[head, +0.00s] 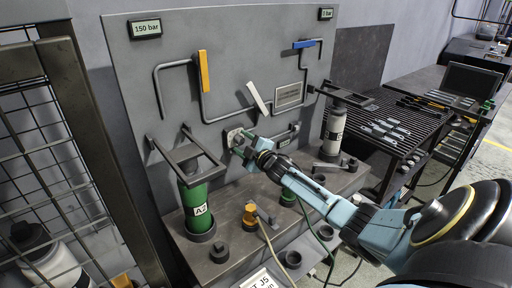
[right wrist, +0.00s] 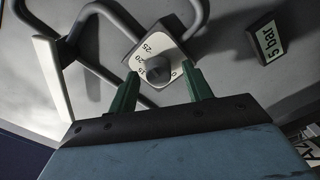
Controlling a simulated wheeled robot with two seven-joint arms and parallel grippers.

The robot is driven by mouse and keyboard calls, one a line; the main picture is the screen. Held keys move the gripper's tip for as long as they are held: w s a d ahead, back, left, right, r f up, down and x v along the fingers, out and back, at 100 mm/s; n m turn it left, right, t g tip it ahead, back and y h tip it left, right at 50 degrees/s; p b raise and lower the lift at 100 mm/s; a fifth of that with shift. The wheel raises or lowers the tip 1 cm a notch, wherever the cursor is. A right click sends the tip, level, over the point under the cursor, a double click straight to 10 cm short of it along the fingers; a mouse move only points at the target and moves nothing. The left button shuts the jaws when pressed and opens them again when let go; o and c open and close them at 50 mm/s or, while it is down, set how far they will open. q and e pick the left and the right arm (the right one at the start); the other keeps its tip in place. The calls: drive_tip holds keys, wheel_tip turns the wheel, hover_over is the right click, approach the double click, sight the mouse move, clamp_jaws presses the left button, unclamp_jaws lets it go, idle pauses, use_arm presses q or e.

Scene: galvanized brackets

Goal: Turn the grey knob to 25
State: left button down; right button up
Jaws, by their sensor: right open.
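The grey knob (right wrist: 158,71) is a dark round knob on a white dial plate (right wrist: 151,45) fixed to the grey panel. In the right wrist view the numbers 25, 20, 15 and 0 show around it; the knob's pointer cannot be made out. The plate also shows in the head view (head: 232,137), where the knob is hidden behind my gripper. My right gripper (head: 246,142) is open at the dial. Its two green fingers in the right wrist view (right wrist: 160,78) stand on either side of the knob, with visible gaps. My left gripper is not in view.
Bent pipes with an orange lever (head: 203,72), a white lever (head: 258,98) and a blue lever (head: 306,44) cross the panel near the dial. A green cylinder (head: 197,203) stands at left on the bench. A slatted table (head: 395,120) with metal brackets is at right.

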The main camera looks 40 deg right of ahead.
drive_tip(key=s+a+p, duration=0.1)
drive_tip(key=s, duration=1.1)
drive_tip(key=shift+s+a, duration=0.2)
drive_tip(key=shift+s, duration=0.05)
